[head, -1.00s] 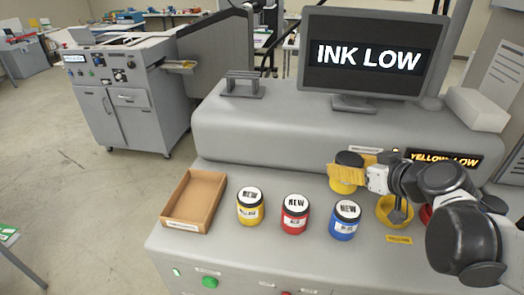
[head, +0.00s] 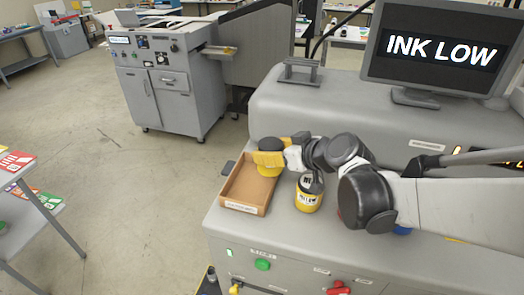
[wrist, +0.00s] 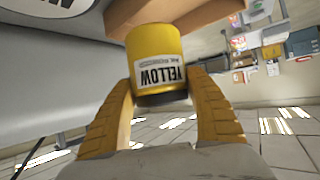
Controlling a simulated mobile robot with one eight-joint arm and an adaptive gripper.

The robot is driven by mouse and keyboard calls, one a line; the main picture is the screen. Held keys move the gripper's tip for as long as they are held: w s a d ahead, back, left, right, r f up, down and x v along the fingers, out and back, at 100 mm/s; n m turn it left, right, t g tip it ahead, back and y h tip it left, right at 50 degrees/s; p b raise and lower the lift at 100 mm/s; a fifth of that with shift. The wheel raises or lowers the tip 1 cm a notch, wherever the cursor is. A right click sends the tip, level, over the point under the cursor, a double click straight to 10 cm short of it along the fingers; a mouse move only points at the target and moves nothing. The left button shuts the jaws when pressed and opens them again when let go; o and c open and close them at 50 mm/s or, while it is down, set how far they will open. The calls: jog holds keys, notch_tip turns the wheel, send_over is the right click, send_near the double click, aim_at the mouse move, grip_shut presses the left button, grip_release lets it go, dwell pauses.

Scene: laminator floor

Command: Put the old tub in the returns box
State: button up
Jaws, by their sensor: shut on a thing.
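The old tub is yellow with a black lid and shows in the head view (head: 271,146). In the wrist view its label reads "YELLOW" (wrist: 157,62). My gripper (head: 270,158) is shut on the tub, with a yellow finger on each side of it. The returns box (head: 243,209) is a shallow, open brown cardboard tray with a label on its front. The tub is over the box's back right part in the head view. I cannot tell how high above the box floor it is.
A new yellow tub (head: 309,191) stands just right of the box. My arm hides most of the other tubs. The monitor (head: 440,48) reads "INK LOW". A green button (head: 263,265) and red knob (head: 339,288) are on the front panel.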

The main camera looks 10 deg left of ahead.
jog(key=shift+s+a+f+b, duration=0.1)
jog(key=shift+a+f+b, duration=0.25)
jog(key=shift+a+f, duration=0.65)
jog(key=shift+s+a+f+b, duration=0.25)
jog(key=shift+a+f, duration=0.4)
jog(key=shift+f, duration=0.7)
jog(key=shift+a+f+b, duration=0.4)
jog(key=shift+a+f, duration=0.45)
jog(key=shift+f, duration=0.3)
jog(key=shift+f, duration=0.2)
jog(key=o, duration=1.2)
jog(key=shift+r, duration=0.15)
